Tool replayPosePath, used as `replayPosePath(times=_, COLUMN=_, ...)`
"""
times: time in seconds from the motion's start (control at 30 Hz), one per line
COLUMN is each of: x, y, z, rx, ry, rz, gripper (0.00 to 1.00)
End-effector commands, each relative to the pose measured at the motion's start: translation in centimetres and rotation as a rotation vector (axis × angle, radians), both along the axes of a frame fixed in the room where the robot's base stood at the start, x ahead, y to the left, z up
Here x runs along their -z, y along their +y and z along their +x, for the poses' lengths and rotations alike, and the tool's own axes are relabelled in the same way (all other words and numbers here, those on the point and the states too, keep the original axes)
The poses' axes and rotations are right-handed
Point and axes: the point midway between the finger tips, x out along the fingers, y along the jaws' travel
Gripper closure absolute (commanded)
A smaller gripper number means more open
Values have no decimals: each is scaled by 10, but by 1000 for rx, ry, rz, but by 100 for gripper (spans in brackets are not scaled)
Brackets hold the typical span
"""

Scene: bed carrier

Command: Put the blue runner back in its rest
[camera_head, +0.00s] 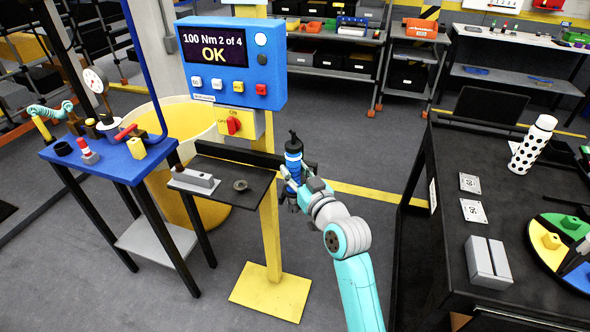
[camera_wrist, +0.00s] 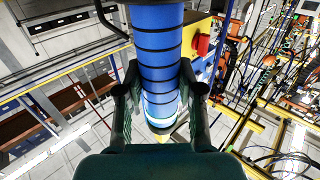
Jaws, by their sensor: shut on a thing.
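The blue runner (camera_head: 293,160) is a blue cylinder with black bands and a dark top, held roughly upright. My gripper (camera_head: 292,187) is shut around its body, just right of a black shelf on a yellow post. In the wrist view the runner (camera_wrist: 158,55) runs down between the fingers of my gripper (camera_wrist: 160,100). The black shelf (camera_head: 222,178) carries a small dark round ring (camera_head: 240,185), which looks like a rest, and a grey block (camera_head: 195,180). The runner is to the right of the ring and apart from it. The runner's lower end is hidden by my gripper in the head view.
A blue control box (camera_head: 231,90) above the shelf reads "100 Nm 2 of 4 OK". A blue bench (camera_head: 110,165) with tools stands left. A black table (camera_head: 450,150) with a dotted bottle (camera_head: 532,145) stands right. Open floor lies between.

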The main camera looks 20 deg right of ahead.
Motion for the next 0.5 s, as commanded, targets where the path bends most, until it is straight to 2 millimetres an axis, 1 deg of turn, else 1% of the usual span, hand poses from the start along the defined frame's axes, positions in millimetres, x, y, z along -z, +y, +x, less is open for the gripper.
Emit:
replayPosePath(times=0.23, x=3, y=0, z=0, rx=0, ry=-3, rz=-1, gripper=100)
replayPosePath(times=0.27, x=3, y=0, z=0, rx=0, ry=-4, rz=0, gripper=58)
replayPosePath(times=0.3, x=3, y=0, z=0, rx=0, ry=-4, rz=0, gripper=48)
replayPosePath(times=0.37, x=3, y=0, z=0, rx=0, ry=-3, rz=-1, gripper=34)
replayPosePath(times=0.5, x=4, y=0, z=0, rx=0, ry=-2, rz=-1, gripper=34)
